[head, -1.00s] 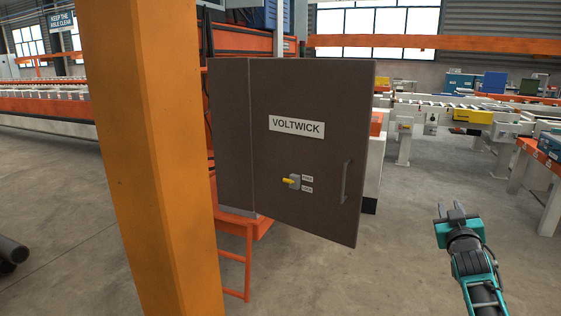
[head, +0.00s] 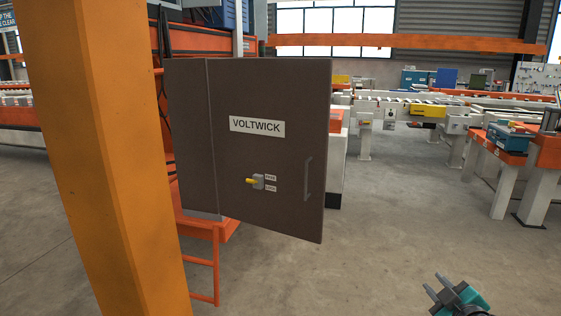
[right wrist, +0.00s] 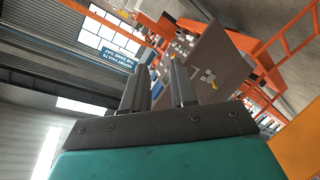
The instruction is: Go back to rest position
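My right gripper (head: 432,283) is at the lower right of the head view, over bare floor. Its two fingers are apart with nothing between them. The right wrist view also shows the gripper (right wrist: 157,68) with an empty gap between its fingers. It is clear of the brown VOLTWICK cabinet (head: 225,160), which stands left of it and also shows in the right wrist view (right wrist: 222,55). The cabinet has a yellow-levered switch (head: 256,182) and a grey handle (head: 308,179) on its front. My left gripper is out of view.
An orange post (head: 100,150) stands close on the left, partly in front of the cabinet's surroundings. A conveyor (head: 390,104) runs behind on the right. An orange-topped bench with a blue box (head: 510,137) is at the far right. The floor (head: 390,215) between is clear.

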